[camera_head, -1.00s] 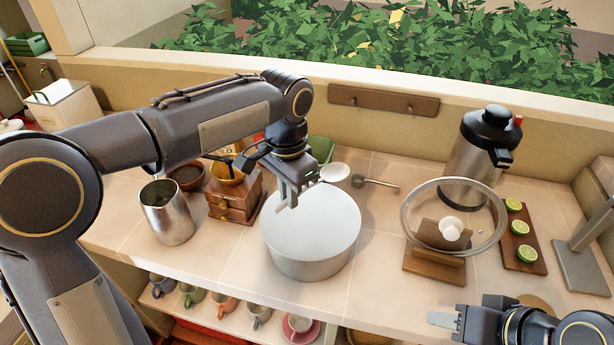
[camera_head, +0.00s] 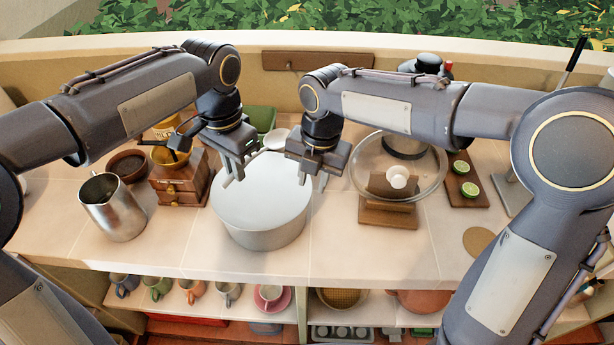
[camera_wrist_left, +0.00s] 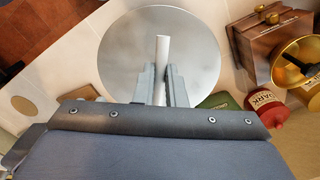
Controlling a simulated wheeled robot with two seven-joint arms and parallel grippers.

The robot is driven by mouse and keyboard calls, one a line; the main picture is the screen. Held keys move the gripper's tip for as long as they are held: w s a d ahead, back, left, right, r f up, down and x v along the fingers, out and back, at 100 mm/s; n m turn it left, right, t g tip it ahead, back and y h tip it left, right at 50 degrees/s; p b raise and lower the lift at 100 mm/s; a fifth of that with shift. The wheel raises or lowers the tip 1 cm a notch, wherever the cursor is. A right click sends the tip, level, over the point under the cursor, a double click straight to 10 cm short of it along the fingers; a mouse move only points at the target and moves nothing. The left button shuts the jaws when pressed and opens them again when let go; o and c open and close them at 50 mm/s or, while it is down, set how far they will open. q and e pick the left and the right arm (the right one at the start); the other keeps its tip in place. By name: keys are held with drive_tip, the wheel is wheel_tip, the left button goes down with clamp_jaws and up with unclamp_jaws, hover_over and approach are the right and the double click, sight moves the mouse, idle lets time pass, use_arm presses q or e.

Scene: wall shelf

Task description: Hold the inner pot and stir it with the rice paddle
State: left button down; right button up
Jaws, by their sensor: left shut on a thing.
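The inner pot (camera_head: 262,238), a wide pale grey pot, stands on the tiled counter. Its round inside fills the top of the left wrist view (camera_wrist_left: 125,60). My left gripper (camera_head: 233,176) is over the pot's far left part, shut on a narrow pale strip that looks like the rice paddle (camera_wrist_left: 162,60). A white rounded piece (camera_head: 275,138) shows just behind the gripper; I cannot tell if it belongs to the same paddle. My right gripper (camera_head: 313,181) points down at the pot's right rim with its fingers apart. Whether it touches the rim is unclear.
A metal pitcher (camera_head: 112,210) and a wooden coffee mill (camera_head: 180,180) stand left of the pot. A glass lid (camera_head: 430,185) leans on a wooden stand (camera_head: 388,214) at the right, with a lime board (camera_head: 466,198) beyond. Cups hang or stand on the shelf below.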

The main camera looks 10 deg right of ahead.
sight(304, 217)
drive_tip(key=shift+n, duration=0.7)
drive_tip(key=f, duration=0.4)
drive_tip(key=a+f, duration=0.1)
drive_tip(key=f, duration=0.3)
drive_tip(key=w+a+f, duration=0.1)
drive_tip(key=f, duration=0.3)
drive_tip(key=shift+f, duration=0.3)
clamp_jaws()
drive_tip(key=shift+r, duration=0.1)
idle(1.1)
